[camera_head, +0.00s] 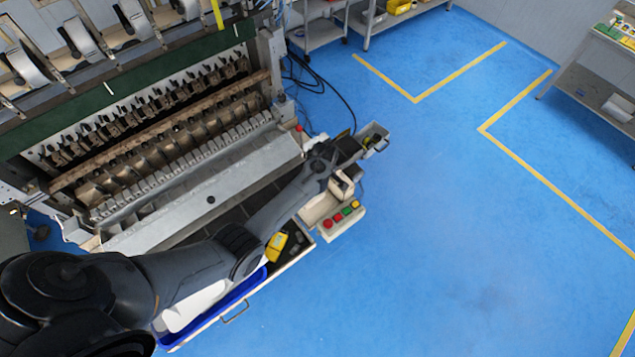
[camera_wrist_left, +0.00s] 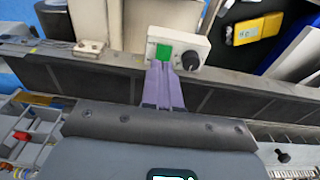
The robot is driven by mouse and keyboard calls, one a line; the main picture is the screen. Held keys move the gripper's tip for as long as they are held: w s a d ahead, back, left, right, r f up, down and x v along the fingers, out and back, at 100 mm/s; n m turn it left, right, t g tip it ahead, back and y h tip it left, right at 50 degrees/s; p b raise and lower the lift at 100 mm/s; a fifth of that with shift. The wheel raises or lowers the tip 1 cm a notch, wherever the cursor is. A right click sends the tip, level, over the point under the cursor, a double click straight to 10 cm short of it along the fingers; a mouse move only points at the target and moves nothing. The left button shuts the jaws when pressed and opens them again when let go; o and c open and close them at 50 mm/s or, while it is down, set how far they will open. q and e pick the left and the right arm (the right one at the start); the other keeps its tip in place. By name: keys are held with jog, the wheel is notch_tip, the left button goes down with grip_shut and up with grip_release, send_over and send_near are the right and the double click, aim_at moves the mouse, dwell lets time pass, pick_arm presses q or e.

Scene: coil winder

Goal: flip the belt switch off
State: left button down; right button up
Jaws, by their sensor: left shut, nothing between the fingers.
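In the left wrist view a small pale switch box (camera_wrist_left: 182,38) stands on the machine's edge. It carries a green rocker switch (camera_wrist_left: 164,52) and a black round knob (camera_wrist_left: 190,58). My left gripper (camera_wrist_left: 161,68) has its purple fingers shut together with nothing between them. Its fingertips are right at the lower edge of the green switch in the picture; I cannot tell whether they touch it. In the head view my left arm reaches over the machine's right end, and my wrist hides the fingers and the switch box. My right gripper is not in view.
The winding machine (camera_head: 210,198) fills the left of the head view. A panel of red, green and yellow buttons (camera_head: 341,222) sits near my wrist. A small parts bin (camera_head: 375,136) lies beyond it. A yellow device (camera_head: 276,246) lies beside my arm. The blue floor at right is clear.

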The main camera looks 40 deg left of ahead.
pick_arm(q)
notch_tip(320, 180, up, 10)
jog(key=d, duration=0.1)
jog(key=shift+d+f, duration=0.15)
dwell(0.5)
jog(key=s+f+g, duration=0.2)
jog(key=s+f, duration=0.8)
jog(key=s, duration=0.3)
jog(key=s+d+f+m+p, duration=0.1)
jog(key=s+d+m, duration=0.25)
jog(key=s, duration=0.95)
jog(key=s+d+r+m, duration=0.4)
jog(key=s+r, duration=0.1)
jog(key=w+d+r+m+t, duration=0.1)
jog(key=r+m+t, duration=0.1)
jog(key=r+m, duration=0.3)
jog(key=w+d+r+m+t+h, duration=0.1)
jog(key=w+d+r+m+t, duration=0.1)
jog(key=r, duration=0.8)
jog(key=m+t, duration=0.1)
jog(key=m, duration=0.1)
jog(key=shift+d+m+p, duration=0.2)
jog(key=shift+m+p, duration=0.1)
jog(key=shift+m, duration=0.05)
